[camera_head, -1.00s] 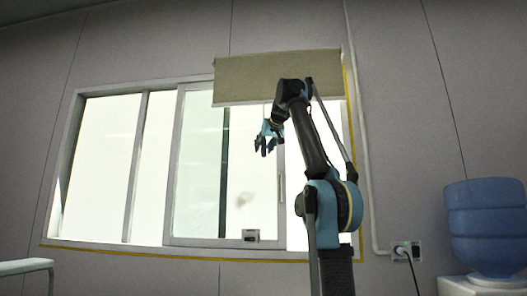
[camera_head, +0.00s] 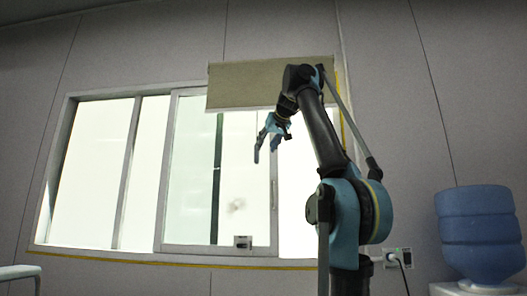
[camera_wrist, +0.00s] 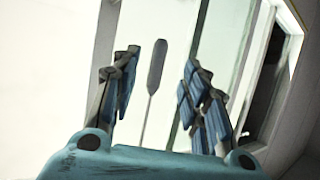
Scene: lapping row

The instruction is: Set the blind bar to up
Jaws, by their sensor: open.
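The beige blind (camera_head: 235,86) hangs across the upper right of the window, its lower edge level and well above the sill. My gripper (camera_head: 266,149) is open just below that edge, in front of the glass. In the wrist view, a slim grey bar (camera_wrist: 156,68) on a thin stem stands between the open fingers of my gripper (camera_wrist: 160,65). The bar appears apart from both fingers; its depth relative to the fingertips is hard to tell.
The window frame (camera_head: 167,180) and its sliding pane lie behind my gripper. A small box (camera_head: 242,242) sits at the sill. A blue water bottle (camera_head: 478,230) stands at the right, beside a wall socket (camera_head: 398,258). A pale rail (camera_head: 18,272) shows lower left.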

